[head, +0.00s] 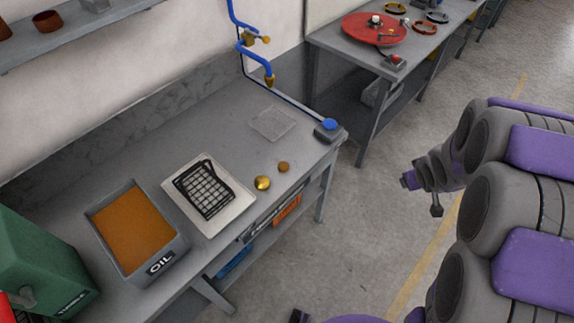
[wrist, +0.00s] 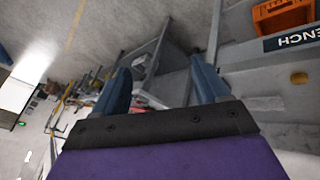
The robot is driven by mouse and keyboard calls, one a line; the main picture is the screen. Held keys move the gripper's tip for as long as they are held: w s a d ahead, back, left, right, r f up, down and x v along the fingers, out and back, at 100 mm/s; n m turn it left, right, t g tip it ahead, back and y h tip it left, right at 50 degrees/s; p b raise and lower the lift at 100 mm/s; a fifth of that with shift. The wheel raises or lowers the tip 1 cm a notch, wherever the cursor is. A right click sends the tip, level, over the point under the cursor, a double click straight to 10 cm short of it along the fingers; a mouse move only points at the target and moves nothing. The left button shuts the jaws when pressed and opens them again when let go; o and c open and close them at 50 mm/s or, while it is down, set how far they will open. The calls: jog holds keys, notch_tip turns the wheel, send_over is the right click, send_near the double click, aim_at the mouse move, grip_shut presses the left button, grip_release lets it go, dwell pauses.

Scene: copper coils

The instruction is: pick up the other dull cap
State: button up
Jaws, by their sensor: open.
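The dull brown cap (head: 284,167) lies on the grey bench top, near the front edge. A shiny gold cap (head: 262,183) sits just left of it and nearer the tray. In the wrist view a dull cap (wrist: 298,77) shows at the right, outside the span of my fingers. My gripper (wrist: 160,85) is open, its two blue fingers wide apart with nothing between them. It is clear of the cap. I cannot place its fingertips surely in the head view.
A white tray (head: 232,223) with a black basket (head: 204,190) stands left of the caps. Beyond it is an oil bin (head: 180,243). A clear plate (head: 273,124) and a blue button (head: 329,124) lie towards the far end. Open floor (head: 365,235) lies in front of the bench.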

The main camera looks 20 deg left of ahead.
jog(key=w+a+f+n+y, duration=0.3)
jog(key=w+a+f+y, duration=0.1)
jog(key=a+f, duration=0.4)
jog(key=n+g+y+p, duration=0.1)
jog(key=n+y, duration=0.2)
jog(key=y, duration=0.7)
send_near(286, 167)
jog(key=b+x, duration=0.1)
jog(key=x, duration=0.2)
jog(key=shift+a+f, duration=0.15)
jog(key=shift+a, duration=0.05)
jog(key=shift+b+x, duration=0.6)
jog(key=shift+x, duration=2.35)
jog(key=shift+w, duration=0.15)
jog(key=shift+d, duration=0.1)
jog(key=c, duration=1.2)
jog(key=shift+o, duration=0.2)
